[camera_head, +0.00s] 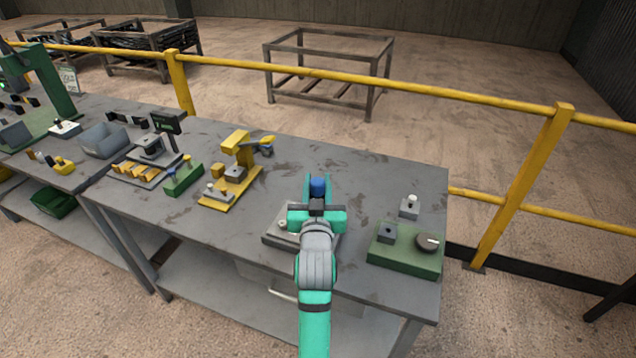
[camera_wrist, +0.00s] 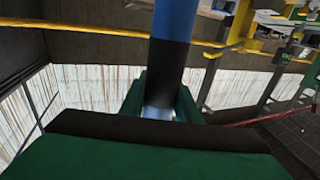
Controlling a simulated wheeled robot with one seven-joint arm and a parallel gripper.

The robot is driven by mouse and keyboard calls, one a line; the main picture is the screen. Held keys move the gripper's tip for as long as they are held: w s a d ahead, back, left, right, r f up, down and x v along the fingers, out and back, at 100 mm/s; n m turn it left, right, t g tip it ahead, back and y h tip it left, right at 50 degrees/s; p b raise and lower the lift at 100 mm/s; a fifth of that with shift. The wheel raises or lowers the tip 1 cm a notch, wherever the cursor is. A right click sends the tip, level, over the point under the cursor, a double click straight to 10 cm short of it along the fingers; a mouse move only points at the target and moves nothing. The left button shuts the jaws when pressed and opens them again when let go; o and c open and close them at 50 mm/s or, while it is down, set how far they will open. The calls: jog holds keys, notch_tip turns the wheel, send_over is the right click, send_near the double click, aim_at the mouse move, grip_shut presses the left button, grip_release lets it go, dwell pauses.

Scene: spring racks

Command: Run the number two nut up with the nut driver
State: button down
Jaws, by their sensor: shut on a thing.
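My gripper (camera_head: 318,208) is over the right part of the grey bench and shut on the nut driver. The driver's blue handle top (camera_head: 318,187) shows between the fingers in the head view. In the wrist view the nut driver (camera_wrist: 172,50) is a blue and black upright cylinder with a shiny metal part at its lower end between my green fingers. A grey plate (camera_head: 272,239) lies under my gripper, with a small pale round nut or stud (camera_head: 283,224) at its left. My arm covers the rest of the plate, so the number two nut and the driver's tip are hidden.
A green block with a black knob (camera_head: 404,250) stands right of my arm, with a small grey block with a white top (camera_head: 409,207) behind it. A yellow fixture (camera_head: 233,178) and a green block (camera_head: 183,180) stand left. A yellow rail (camera_head: 370,85) runs behind the bench.

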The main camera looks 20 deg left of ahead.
jog(key=shift+f, duration=0.65)
dwell(1.5)
jog(key=shift+r, duration=0.1)
notch_tip(320, 180, up, 7)
dwell(1.1)
jog(key=shift+w+d, duration=0.1)
jog(key=shift+d, duration=0.05)
